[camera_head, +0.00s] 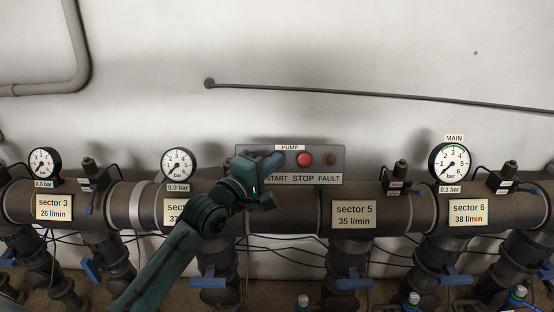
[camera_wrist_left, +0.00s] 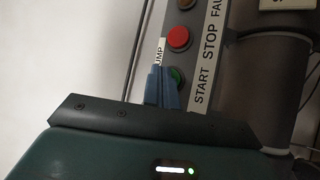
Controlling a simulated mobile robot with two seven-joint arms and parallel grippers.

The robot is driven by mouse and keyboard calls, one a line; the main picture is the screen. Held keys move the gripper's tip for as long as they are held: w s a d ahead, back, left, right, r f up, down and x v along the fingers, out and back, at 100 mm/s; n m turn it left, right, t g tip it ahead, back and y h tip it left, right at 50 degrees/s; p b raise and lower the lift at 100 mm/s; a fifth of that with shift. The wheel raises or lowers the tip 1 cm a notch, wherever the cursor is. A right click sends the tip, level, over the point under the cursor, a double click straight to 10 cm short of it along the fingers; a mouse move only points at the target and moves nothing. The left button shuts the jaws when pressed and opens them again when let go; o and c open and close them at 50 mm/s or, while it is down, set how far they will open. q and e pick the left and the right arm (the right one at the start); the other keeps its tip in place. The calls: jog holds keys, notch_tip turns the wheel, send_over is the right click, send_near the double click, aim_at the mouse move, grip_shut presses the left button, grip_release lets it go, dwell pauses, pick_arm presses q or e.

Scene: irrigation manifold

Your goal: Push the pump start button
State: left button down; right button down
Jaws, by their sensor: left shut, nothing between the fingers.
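The grey pump panel (camera_head: 338,165) sits behind the pipe, with START, STOP and FAULT labels. It runs diagonally in the left wrist view (camera_wrist_left: 193,56). The green start button (camera_wrist_left: 178,77) shows there beside the START label, partly covered by my blue fingers. In the head view my left gripper (camera_head: 272,162) hides it. My left gripper (camera_wrist_left: 161,70) is shut and empty, its tips in front of the button; I cannot tell whether they touch it. The red stop button (camera_head: 305,159) is just right of the gripper and also shows in the left wrist view (camera_wrist_left: 179,38).
A thick dark pipe (camera_head: 290,208) with sector labels runs below the panel. Gauges (camera_head: 178,163) stand on it, the main gauge (camera_head: 450,161) at right. Blue valve handles (camera_head: 208,283) hang beneath.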

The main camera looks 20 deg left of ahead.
pick_arm(q)
jog(key=shift+w, duration=0.15)
jog(key=shift+w+a+f, duration=0.1)
jog(key=shift+w+f, duration=0.1)
jog(key=shift+w, duration=0.05)
dwell(0.5)
jog(key=shift+w+a+f, duration=0.15)
jog(key=shift+w+f, duration=0.15)
jog(key=shift+w, duration=0.15)
dwell(0.5)
dwell(0.3)
jog(key=shift+s+d+r+p, duration=0.2)
jog(key=shift+s+r+p, duration=0.3)
jog(key=shift+s+p, duration=0.45)
jog(key=shift+w, duration=0.15)
